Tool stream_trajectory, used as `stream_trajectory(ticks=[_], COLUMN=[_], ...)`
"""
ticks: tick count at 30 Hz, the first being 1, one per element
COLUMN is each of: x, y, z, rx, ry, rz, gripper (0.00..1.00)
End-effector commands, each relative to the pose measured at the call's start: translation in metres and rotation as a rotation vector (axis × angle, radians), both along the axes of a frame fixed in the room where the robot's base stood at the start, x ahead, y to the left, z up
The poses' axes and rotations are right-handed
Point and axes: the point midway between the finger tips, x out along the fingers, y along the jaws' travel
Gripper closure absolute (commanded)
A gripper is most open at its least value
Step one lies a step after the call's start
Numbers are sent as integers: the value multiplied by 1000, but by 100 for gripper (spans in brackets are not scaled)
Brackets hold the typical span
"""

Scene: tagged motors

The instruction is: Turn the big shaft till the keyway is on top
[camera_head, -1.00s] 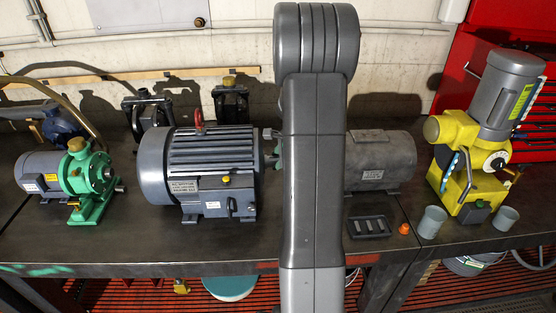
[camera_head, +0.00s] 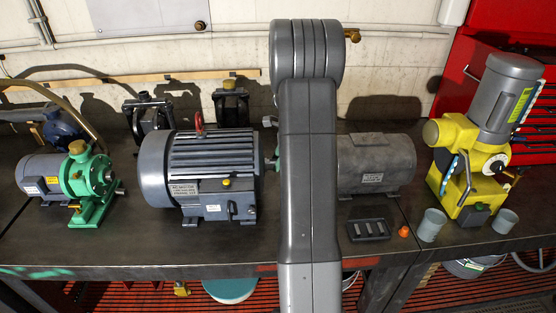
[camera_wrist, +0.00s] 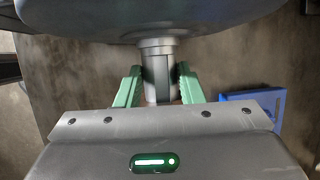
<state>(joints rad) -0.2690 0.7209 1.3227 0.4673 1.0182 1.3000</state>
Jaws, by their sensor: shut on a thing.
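The big grey motor (camera_head: 212,165) stands on the bench left of my arm, and its casing (camera_wrist: 150,14) fills the top of the wrist view. Its shaft (camera_wrist: 158,80) points from the casing toward my wrist. A dark strip runs lengthwise on the shaft's right part in the wrist view; I cannot tell for sure that it is the keyway. My gripper (camera_wrist: 160,70) has its green fingers on both sides of the shaft, shut on it.
A grey motor (camera_head: 374,165) stands close right of my arm. A small dark tray (camera_head: 368,230) and an orange cap (camera_head: 404,231) lie in front. A green pump (camera_head: 92,180) is at left, a yellow machine (camera_head: 470,165) at right. A blue frame (camera_wrist: 255,105) lies below my gripper.

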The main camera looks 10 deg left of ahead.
Motion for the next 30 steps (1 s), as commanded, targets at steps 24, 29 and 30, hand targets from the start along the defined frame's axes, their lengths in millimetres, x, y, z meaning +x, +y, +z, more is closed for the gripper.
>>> stream_trajectory(ticks=[24, 29, 30], x=[0, 0, 0], y=[-9, -24, -28], z=[19, 52, 61], rx=[2, 2, 2], ry=[-4, -6, -6], rz=[-1, -1, -1], gripper=[44, 44, 44])
